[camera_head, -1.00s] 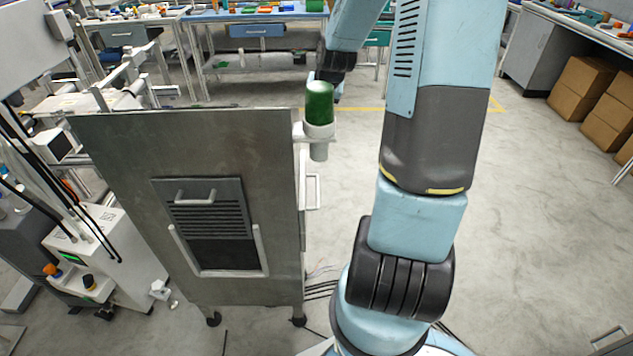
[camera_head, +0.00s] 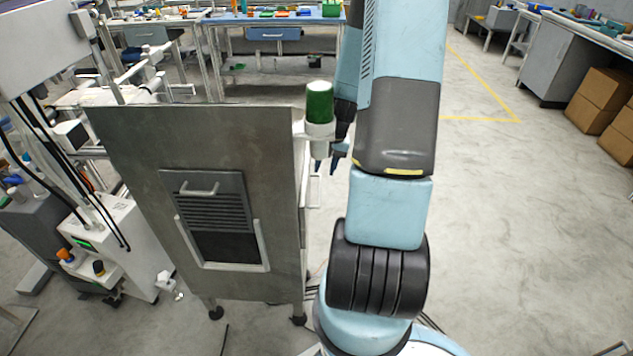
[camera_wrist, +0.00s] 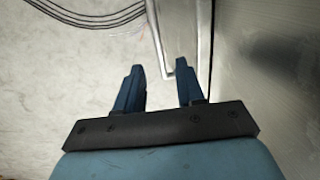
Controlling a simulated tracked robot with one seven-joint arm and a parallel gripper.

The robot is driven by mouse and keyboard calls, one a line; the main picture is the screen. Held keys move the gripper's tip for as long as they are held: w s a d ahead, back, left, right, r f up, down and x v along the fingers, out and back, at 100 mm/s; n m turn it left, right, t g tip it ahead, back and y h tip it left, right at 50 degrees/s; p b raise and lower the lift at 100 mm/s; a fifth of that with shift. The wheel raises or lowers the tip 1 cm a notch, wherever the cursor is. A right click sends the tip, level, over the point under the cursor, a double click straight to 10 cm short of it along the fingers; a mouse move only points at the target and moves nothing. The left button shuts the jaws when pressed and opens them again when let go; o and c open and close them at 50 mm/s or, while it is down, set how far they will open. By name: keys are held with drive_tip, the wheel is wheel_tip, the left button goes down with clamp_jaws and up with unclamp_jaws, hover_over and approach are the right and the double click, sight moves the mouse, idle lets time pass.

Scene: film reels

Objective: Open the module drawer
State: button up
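A grey metal cabinet (camera_head: 130,180) stands left of my arm. Its front has a dark louvred module (camera_head: 210,212) with a pale handle (camera_head: 198,190), seated in a light U-shaped frame. A pale handle-like part (camera_head: 313,192) shows on the cabinet's right side, below my fingers. I cannot tell which part is the module drawer. My gripper (camera_head: 328,164) is open, pointing down beside the cabinet's right side. Contact cannot be told.
White equipment (camera_head: 125,235) stands at left. Cables (camera_wrist: 95,20) run over the floor. The floor right of my arm is clear, with boxes (camera_head: 597,100) farther off.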

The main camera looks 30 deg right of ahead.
sight(320, 185)
drive_tip(key=shift+w+a+f, duration=0.1)
drive_tip(key=shift+a+f, duration=0.1)
drive_tip(key=shift+f, duration=0.85)
drive_tip(key=shift+w+a+f, duration=0.15)
drive_tip(key=shift+f, duration=0.85)
drive_tip(key=shift+w+a+f, duration=0.1)
drive_tip(key=shift+a+f, duration=0.1)
drive_tip(key=shift+f, duration=0.85)
clamp_jaws()
